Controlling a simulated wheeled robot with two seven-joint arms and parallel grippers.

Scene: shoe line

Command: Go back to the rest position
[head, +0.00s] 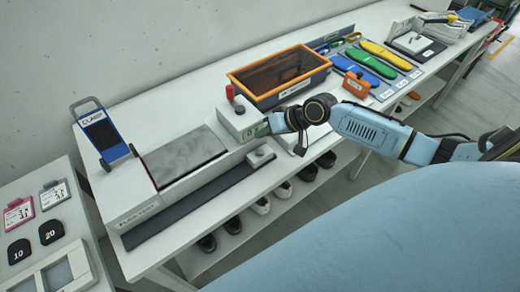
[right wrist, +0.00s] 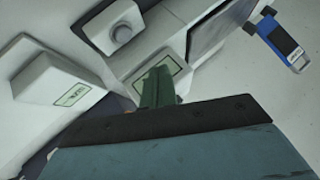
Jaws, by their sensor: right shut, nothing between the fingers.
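My right gripper (head: 262,129) is over the worktop, close to the right end of the flex tester (head: 130,205). In the right wrist view its green fingers (right wrist: 160,85) are together and empty, in front of the tester's labelled end. Whether they touch it cannot be told. My right arm reaches in from the right. My left gripper is out of view.
An orange-rimmed bin (head: 250,92) and coloured insoles (head: 371,62) lie behind my right arm. Shoes (head: 262,205) sit on the shelf below. A side table (head: 85,245) with tags is at lower left.

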